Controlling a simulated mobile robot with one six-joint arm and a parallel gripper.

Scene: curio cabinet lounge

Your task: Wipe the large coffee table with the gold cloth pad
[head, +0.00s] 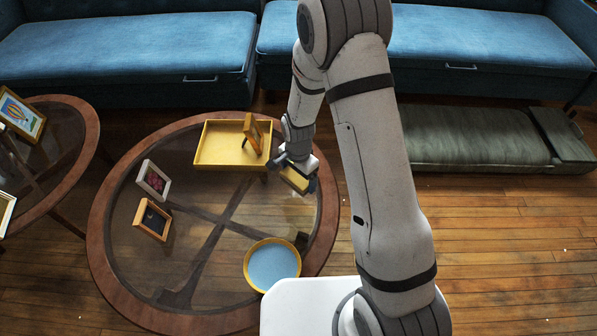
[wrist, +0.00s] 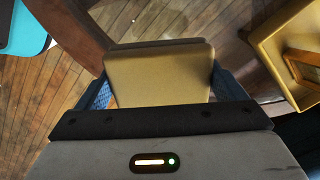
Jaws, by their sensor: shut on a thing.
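The large coffee table (head: 104,250) is round, with a brown wooden rim, a clear glass top and crossed wooden bars under it. My gripper (head: 296,178) is over the right part of this table, just right of the yellow tray. It is shut on the gold cloth pad (head: 293,181). In the wrist view the gold pad (wrist: 160,78) sits between the two blue fingers of my gripper (wrist: 158,90). I cannot tell whether the pad touches the glass.
A yellow tray (head: 212,162) holding an upright gold frame (head: 253,133) stands at the table's back. Two small frames, one white (head: 153,178) and one gold (head: 152,219), stand at left. A round yellow-rimmed blue tray (head: 272,265) is at front right. The middle glass is clear.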

